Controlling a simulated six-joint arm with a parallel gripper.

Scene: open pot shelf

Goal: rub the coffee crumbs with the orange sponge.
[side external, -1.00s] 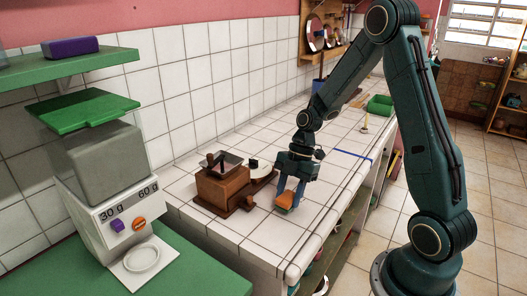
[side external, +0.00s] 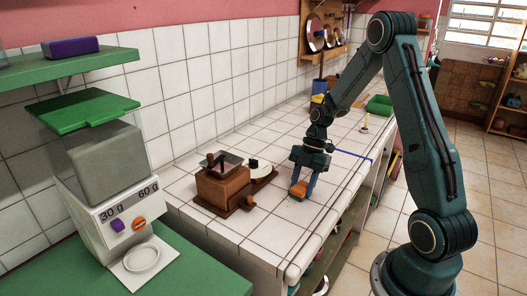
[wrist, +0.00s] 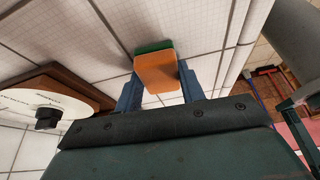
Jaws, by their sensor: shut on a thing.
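The orange sponge (side external: 299,189) is held between the two blue fingers of my gripper (side external: 304,186) over the white tiled counter, to the right of the wooden grinder. In the wrist view the sponge (wrist: 158,73) shows an orange face with a green layer at its far edge, and a finger of my gripper (wrist: 157,84) is on each side of it. My gripper is shut on it. I cannot tell whether the sponge touches the tiles.
A wooden grinder (side external: 222,188) stands on the counter (side external: 250,232) left of my gripper, with a white round dial (side external: 262,168) behind it. The dial (wrist: 40,106) also shows at left in the wrist view. A green tray (side external: 379,104) lies farther back. The counter's front edge is close on the right.

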